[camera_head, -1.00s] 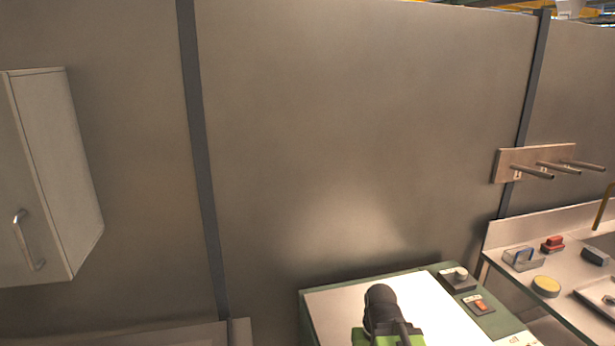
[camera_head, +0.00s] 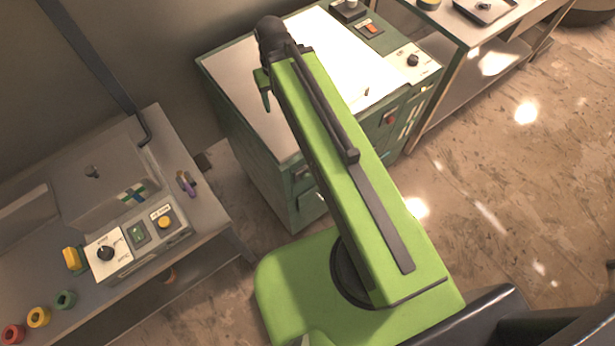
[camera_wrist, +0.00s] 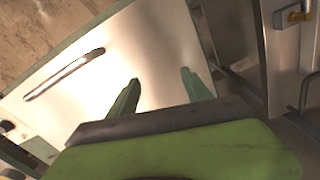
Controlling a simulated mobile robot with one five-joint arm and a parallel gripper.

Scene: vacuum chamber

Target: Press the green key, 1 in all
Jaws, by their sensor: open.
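A control box (camera_head: 112,263) sits on the grey bench at left in the head view. It carries a green key (camera_head: 139,233) between a black knob (camera_head: 105,253) and a round yellow button (camera_head: 165,221). My green arm reaches up over the green cabinet, right of the box and well apart from it. My gripper (camera_wrist: 160,78) shows two green fingers spread apart in the wrist view, with nothing between them. The cabinet's pale top lies beyond them. In the head view the gripper is mostly hidden behind my arm. The green key does not show in the wrist view.
The green cabinet (camera_head: 240,80) has its own knobs and an orange-red switch (camera_head: 370,28). Red, yellow and green rings (camera_head: 38,317) lie on the left bench, near a yellow block (camera_head: 72,258). Another bench stands at upper right. Open floor (camera_head: 520,180) lies at right.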

